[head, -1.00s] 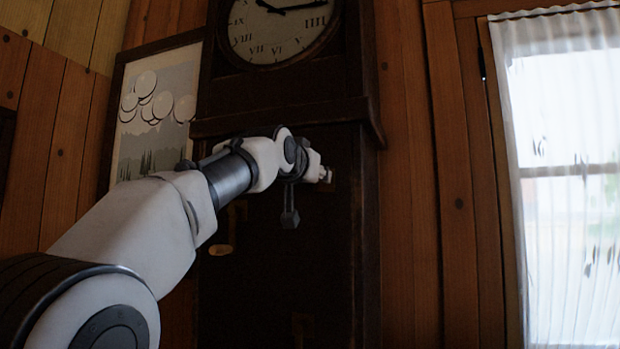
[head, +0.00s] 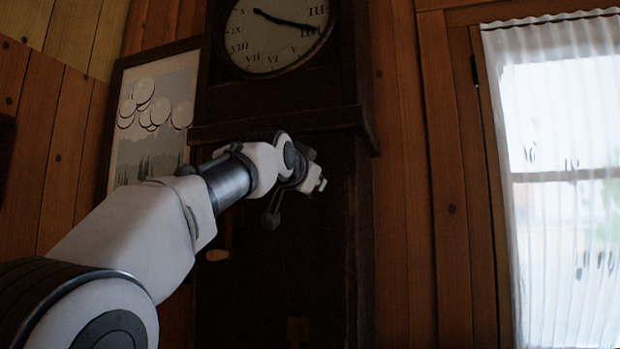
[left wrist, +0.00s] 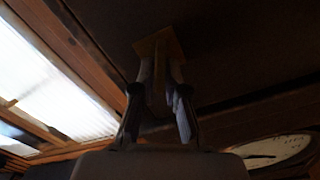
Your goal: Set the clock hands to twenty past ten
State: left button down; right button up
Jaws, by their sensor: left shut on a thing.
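The clock dial (head: 275,40) is at the top of the head view, cut off by the upper edge. Its long hand (head: 295,23) points to IIII and its short hand (head: 262,14) points up-left, near X. In the left wrist view, my left gripper (left wrist: 160,80) is shut on a thin key-like knob (left wrist: 159,92) in front of a square yellowish plate (left wrist: 158,46) on the dark clock case. The dial (left wrist: 275,150) also shows there at the lower right. In the head view my wrist hides the fingertips and the knob.
The tall dark clock case (head: 320,270) stands against a plank wall. A small yellowish oval piece (head: 218,255) is on its lower left. A framed picture (head: 150,120) hangs at left; a curtained window (head: 560,200) is at right.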

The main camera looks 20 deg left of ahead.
pick_arm(q)
jog(key=shift+r, duration=0.1)
jog(key=c, duration=1.3)
grip_release()
jog(key=shift+w, duration=0.1)
jog(key=shift+c, duration=0.2)
jog(key=shift+o, duration=0.4)
jog(key=shift+w+d+f, duration=0.1)
jog(key=shift+w+f, duration=0.1)
jog(key=shift+w, duration=0.3)
jog(key=shift+w+f, duration=0.2)
jog(key=shift+w, duration=0.25)
jog(key=s, duration=0.7)
jog(key=shift+s, duration=0.3)
pick_arm(e)
jog(key=shift+w, duration=0.25)
pick_arm(q)
jog(key=shift+w, duration=0.15)
pick_arm(e)
jog(key=shift+w+f, duration=0.1)
